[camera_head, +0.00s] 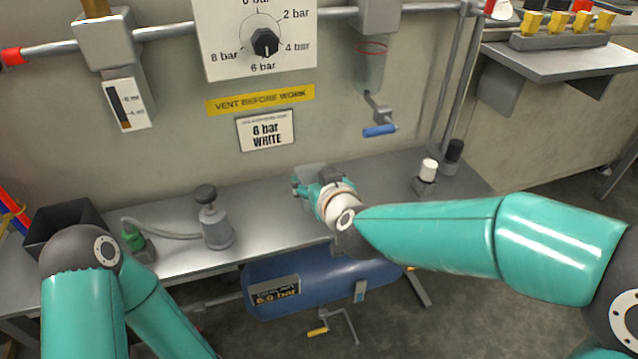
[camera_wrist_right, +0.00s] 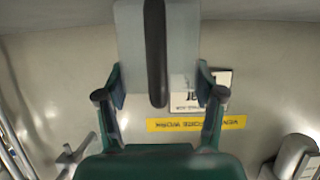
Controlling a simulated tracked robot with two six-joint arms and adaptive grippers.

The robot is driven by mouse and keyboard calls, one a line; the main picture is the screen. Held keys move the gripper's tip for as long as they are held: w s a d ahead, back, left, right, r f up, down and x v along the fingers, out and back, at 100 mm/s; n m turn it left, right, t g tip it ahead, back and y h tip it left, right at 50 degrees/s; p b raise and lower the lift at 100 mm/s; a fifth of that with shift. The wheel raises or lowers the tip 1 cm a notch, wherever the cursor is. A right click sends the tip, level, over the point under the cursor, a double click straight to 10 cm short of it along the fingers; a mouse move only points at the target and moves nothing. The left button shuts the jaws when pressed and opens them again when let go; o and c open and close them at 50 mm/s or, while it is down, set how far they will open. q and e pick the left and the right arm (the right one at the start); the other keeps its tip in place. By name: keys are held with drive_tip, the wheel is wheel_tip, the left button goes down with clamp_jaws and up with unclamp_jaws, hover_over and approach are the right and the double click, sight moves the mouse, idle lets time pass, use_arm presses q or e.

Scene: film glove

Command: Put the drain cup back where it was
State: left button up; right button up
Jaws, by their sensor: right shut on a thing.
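My right gripper (camera_head: 310,186) is over the grey bench top, in front of the wall. It is shut on a grey piece (camera_head: 309,171), which looks like the drain cup; my gripper and wrist hide most of it. In the right wrist view the cup (camera_wrist_right: 183,45) is a pale grey body with a dark upright strip, clasped between the two fingers of the right gripper (camera_wrist_right: 161,92). Whether the cup touches the bench cannot be told. My left arm is at the lower left; its gripper is out of view.
A clear bowl with a red ring (camera_head: 371,70) and blue-handled valve (camera_head: 380,131) hang on the wall pipe. A grey pump bottle (camera_head: 214,222) and dark bin (camera_head: 62,222) stand left on the bench (camera_head: 270,215). White-capped (camera_head: 427,172) and black-capped (camera_head: 453,156) pieces stand right.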

drive_tip(key=o, duration=1.3)
